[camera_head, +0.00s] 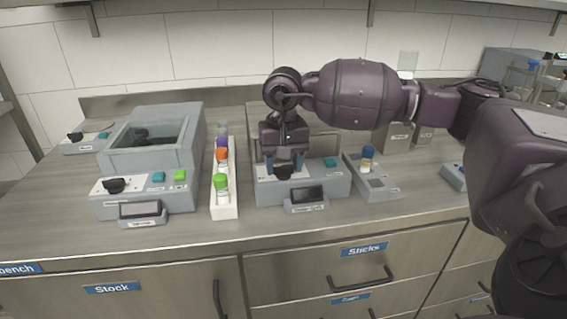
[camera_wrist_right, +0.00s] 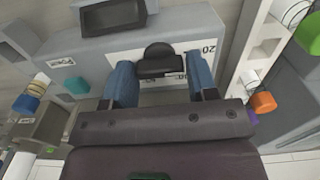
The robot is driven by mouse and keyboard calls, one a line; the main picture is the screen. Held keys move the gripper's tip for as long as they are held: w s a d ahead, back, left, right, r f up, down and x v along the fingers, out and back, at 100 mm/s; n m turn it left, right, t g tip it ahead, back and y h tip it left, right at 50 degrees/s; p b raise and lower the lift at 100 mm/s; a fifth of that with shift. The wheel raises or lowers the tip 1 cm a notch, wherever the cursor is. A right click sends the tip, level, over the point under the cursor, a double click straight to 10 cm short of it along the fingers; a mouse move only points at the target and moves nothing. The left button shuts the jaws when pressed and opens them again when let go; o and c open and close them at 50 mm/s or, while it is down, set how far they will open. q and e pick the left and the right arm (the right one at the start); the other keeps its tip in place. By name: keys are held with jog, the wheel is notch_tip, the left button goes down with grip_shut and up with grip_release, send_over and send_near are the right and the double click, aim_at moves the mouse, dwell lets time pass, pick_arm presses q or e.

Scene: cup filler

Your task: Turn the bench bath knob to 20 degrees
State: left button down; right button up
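A grey bench unit (camera_head: 335,188) stands in the middle of the counter, with a black knob (camera_head: 283,172) on its white panel; its name label is too small to read. The knob also shows in the right wrist view (camera_wrist_right: 160,58), where a "20" mark is printed beside it. My right gripper (camera_head: 284,164) is over this knob, pointing down. In the wrist view its blue fingertips (camera_wrist_right: 160,75) are spread on either side of the knob, with gaps visible. A second grey unit with an open basin (camera_head: 155,115) and black knob (camera_head: 115,185) stands at left. My left gripper is not in view.
A white rack (camera_head: 225,205) with capped vials stands between the two units. A small grey block with a blue-capped vial (camera_head: 367,160) is at right. Small displays (camera_head: 307,195) sit in front of the units. The counter's front strip is mostly clear.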

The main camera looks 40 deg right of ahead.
aim_at(283, 166)
jog(key=o, duration=0.3)
notch_tip(283, 166, up, 11)
jog(key=shift+f+p, duration=0.1)
jog(key=shift+p, duration=0.6)
dwell(0.3)
